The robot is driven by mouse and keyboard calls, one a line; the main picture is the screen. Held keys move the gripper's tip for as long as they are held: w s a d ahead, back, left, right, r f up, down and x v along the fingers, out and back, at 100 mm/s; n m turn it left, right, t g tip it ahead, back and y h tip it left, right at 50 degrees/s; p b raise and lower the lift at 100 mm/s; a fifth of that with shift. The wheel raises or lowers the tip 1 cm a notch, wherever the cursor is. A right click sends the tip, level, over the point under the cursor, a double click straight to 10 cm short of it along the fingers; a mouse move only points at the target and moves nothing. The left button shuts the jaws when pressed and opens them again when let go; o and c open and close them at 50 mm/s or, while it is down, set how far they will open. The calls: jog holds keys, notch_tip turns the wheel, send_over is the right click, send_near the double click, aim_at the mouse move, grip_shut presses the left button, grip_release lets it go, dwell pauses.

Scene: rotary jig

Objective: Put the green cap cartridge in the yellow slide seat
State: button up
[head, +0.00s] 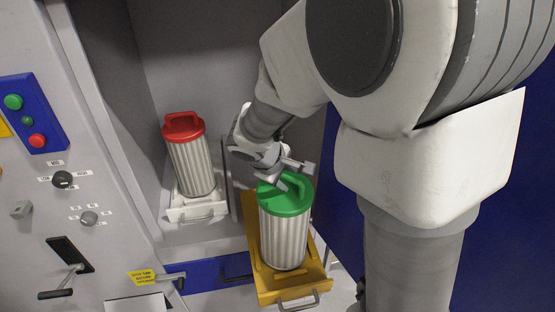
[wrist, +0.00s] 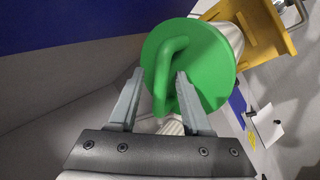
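The green cap cartridge (head: 284,240) has a pleated grey-white body and a green cap with a loop handle. In the head view it stands upright on the pulled-out yellow slide (head: 262,284), its base within the seat area; how fully it is seated I cannot tell. My gripper (head: 288,180) is at the cap, partly hidden by the wrist. In the wrist view my gripper (wrist: 160,74) is open, one finger on each side of the green handle (wrist: 165,72), with gaps showing. The yellow slide (wrist: 266,30) shows behind the cap.
A red cap cartridge (head: 190,160) stands on a white slide (head: 196,212) to the left in the recess. A control panel with buttons, knobs and a lever (head: 62,283) is at the far left. A blue wall (head: 500,250) is at the right.

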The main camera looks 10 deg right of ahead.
jog(key=shift+s+a+r, duration=0.1)
jog(key=shift+a+r, duration=0.1)
jog(key=shift+r, duration=0.25)
jog(key=p+v, duration=0.1)
jog(key=v, duration=1)
jog(key=s+d+r+m+y, duration=0.2)
jog(key=s+m, duration=0.2)
jog(key=s, duration=0.4)
jog(key=s+d+r+m+y, duration=0.2)
jog(key=s+m, duration=0.3)
jog(key=s, duration=0.3)
jog(key=shift+d+t+y, duration=0.3)
jog(key=shift+t+y, duration=0.1)
jog(key=shift+w, duration=0.1)
